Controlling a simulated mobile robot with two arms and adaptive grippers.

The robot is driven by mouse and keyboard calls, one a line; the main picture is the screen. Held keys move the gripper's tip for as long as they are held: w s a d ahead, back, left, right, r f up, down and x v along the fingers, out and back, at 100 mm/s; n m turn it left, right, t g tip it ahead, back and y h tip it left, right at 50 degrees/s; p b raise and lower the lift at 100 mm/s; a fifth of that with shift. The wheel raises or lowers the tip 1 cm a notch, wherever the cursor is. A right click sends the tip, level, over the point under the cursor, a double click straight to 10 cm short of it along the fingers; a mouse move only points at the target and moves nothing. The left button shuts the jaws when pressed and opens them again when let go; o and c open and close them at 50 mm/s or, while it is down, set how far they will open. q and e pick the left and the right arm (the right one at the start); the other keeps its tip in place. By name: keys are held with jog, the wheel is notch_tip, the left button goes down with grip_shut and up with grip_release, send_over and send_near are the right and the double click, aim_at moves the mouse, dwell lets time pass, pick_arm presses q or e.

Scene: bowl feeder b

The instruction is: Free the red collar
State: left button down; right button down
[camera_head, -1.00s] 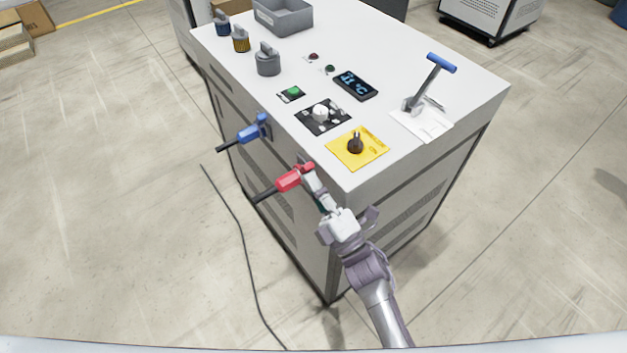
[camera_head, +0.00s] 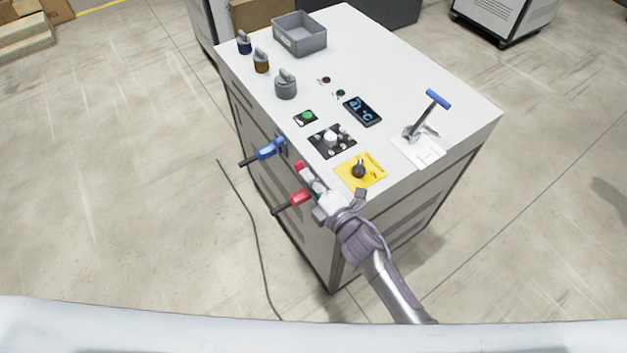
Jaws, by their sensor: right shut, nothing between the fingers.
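The red plug (camera_head: 300,196) with its black cable end sticks out from the cabinet's left side, below the top edge. A smaller red piece (camera_head: 300,166) shows above it, at the tip of my right gripper. My right gripper (camera_head: 309,179) comes in from the lower right and is shut with nothing held. Its fingers cover the cabinet side between the two red parts, and I cannot tell whether they touch either. A blue plug (camera_head: 268,150) sits farther back on the same side. My left gripper is not in view.
The cabinet top (camera_head: 440,105) carries a yellow plate with a black knob (camera_head: 360,171), a blue-handled lever (camera_head: 428,112), a display (camera_head: 362,111), several knobs and a grey bin (camera_head: 299,34). A black cable (camera_head: 250,226) lies on the otherwise open floor at left.

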jog(key=shift+b+x, duration=0.5)
jog(key=shift+x, duration=0.4)
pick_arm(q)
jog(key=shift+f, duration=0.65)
pick_arm(e)
jog(key=shift+w+r, duration=0.1)
jog(key=shift+r, duration=0.1)
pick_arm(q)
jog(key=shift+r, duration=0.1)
